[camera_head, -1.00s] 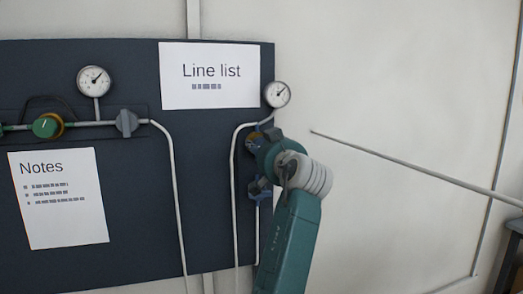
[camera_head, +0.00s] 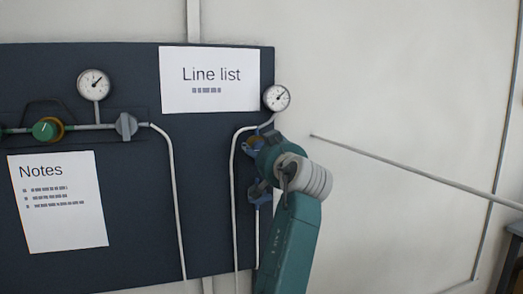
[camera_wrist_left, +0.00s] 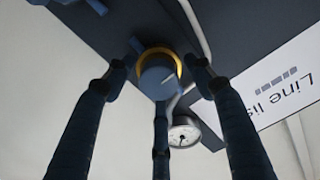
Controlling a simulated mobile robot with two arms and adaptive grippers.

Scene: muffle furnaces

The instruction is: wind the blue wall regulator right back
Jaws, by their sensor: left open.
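The blue wall regulator knob (camera_wrist_left: 157,83), with a yellow ring behind it and a pale mark on its face, shows in the left wrist view. In the head view only a small part of the regulator (camera_head: 251,144) shows, beside my wrist under the right gauge. My left gripper (camera_wrist_left: 163,76) is open, its three dark fingers spread around the knob, one below and one at each side. I cannot tell whether any finger touches it. In the head view my left gripper (camera_head: 257,160) is mostly hidden by its own arm. My right gripper is not in view.
A round gauge (camera_head: 276,97) sits above the regulator. A green regulator (camera_head: 46,129) with its own gauge (camera_head: 94,84) is at left on the dark board. Pipes run down the board. A "Line list" sheet (camera_head: 209,96) and a Notes sheet (camera_head: 58,217) hang there. A rod (camera_head: 410,171) crosses the right wall.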

